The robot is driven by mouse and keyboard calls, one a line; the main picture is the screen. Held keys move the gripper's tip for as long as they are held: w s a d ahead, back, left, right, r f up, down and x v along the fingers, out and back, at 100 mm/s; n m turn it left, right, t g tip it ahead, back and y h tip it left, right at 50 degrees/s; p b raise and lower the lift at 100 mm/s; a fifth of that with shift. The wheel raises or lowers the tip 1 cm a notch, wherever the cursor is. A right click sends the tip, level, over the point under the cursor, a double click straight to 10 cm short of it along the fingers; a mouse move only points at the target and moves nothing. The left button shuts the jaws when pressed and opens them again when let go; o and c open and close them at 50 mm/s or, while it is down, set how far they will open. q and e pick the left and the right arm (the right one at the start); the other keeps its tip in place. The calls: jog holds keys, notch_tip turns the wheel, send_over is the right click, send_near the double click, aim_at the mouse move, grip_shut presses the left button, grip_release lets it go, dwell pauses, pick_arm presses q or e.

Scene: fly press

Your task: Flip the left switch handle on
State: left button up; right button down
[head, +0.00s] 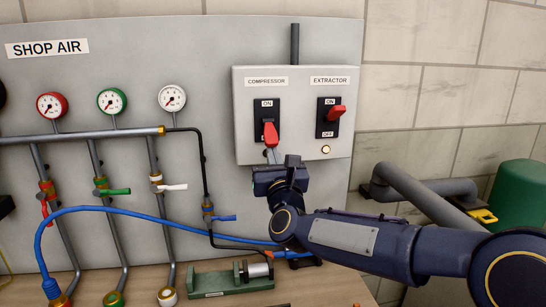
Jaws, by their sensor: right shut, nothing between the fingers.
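The left switch, labelled COMPRESSOR, has a red handle (270,134) on a black plate (265,109) marked ON at the top. The handle sits in the lower half of its plate and points down. My right gripper (271,155) is shut and empty just below this handle. Its fingertips are close under the handle's lower end; I cannot tell whether they touch. The gripper hides the area below the plate. My left gripper is not in view.
The EXTRACTOR switch (336,113) is beside it on the grey box (298,160), above a small lamp (325,149). Gauges, pipes and a blue hose (150,214) fill the panel's left. A green vise (229,278) stands on the bench below. A green tank (520,188) stands right.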

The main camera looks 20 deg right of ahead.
jog(key=shift+r, duration=0.1)
jog(key=shift+s+a+r+g, duration=0.1)
jog(key=shift+s+r+g, duration=0.15)
jog(key=shift+g, duration=0.15)
